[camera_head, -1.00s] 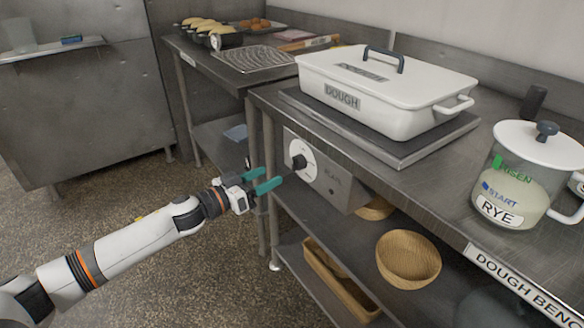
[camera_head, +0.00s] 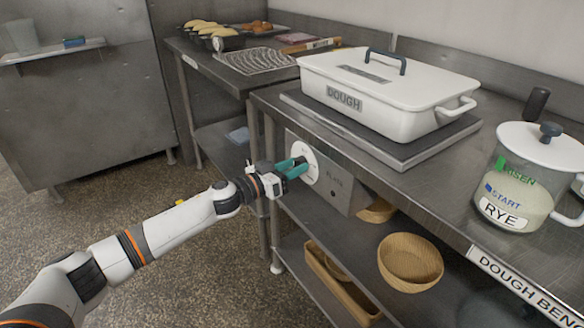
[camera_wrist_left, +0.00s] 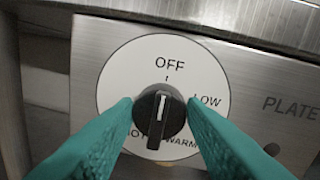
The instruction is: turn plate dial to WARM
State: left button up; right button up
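The plate dial is a black knob (camera_wrist_left: 158,122) on a white round face (camera_wrist_left: 125,72). In the left wrist view the knob's white line points up at OFF. LOW is printed at the right, WARM at the lower right, and HOT, partly covered, at the lower left. My left gripper (camera_head: 298,166) is at the dial, its teal fingers on either side of the knob. The fingers are apart, with slim gaps beside the knob. In the head view the fingers hide the knob, and part of the white face (camera_head: 310,163) shows. My right gripper is not in view.
The dial is on the front of a metal plate unit (camera_head: 345,190) marked PLATE. A white DOUGH box (camera_head: 385,115) sits on the plate above. A RYE jar (camera_head: 522,185) stands at the right on the bench. Wooden bowls (camera_head: 410,262) are on the shelf below.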

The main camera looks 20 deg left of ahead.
pick_arm(q)
jog(key=c, duration=0.4)
jog(key=shift+c, duration=0.2)
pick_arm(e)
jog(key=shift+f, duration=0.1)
